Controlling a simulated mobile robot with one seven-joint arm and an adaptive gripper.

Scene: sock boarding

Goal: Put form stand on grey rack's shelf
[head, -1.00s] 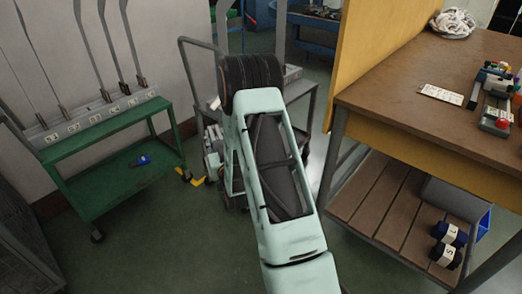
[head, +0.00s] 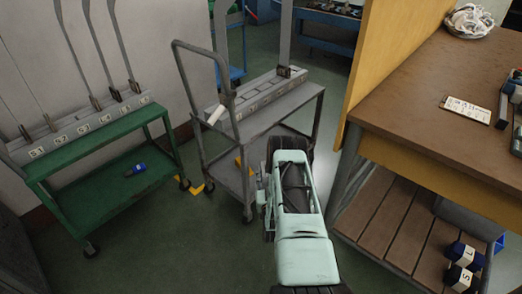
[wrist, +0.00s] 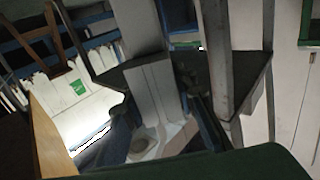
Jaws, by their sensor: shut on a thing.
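The grey rack (head: 215,172) is a wheeled cart with a tall handle, standing in the middle of the head view. Its top carries a long labelled block with an upright flat form at the far end; a lower shelf shows partly behind my arm. My gripper (head: 268,200) is mostly hidden behind my arm, low in front of the rack's right side. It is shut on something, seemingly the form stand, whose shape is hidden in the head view. In the wrist view a dark green surface fills the bottom edge; I cannot tell what it belongs to.
A green rack (head: 105,151) with several upright forms stands to the left, a blue item (head: 136,170) on its lower shelf. A brown-topped bench (head: 420,110) and yellow partition (head: 385,50) stand to the right.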

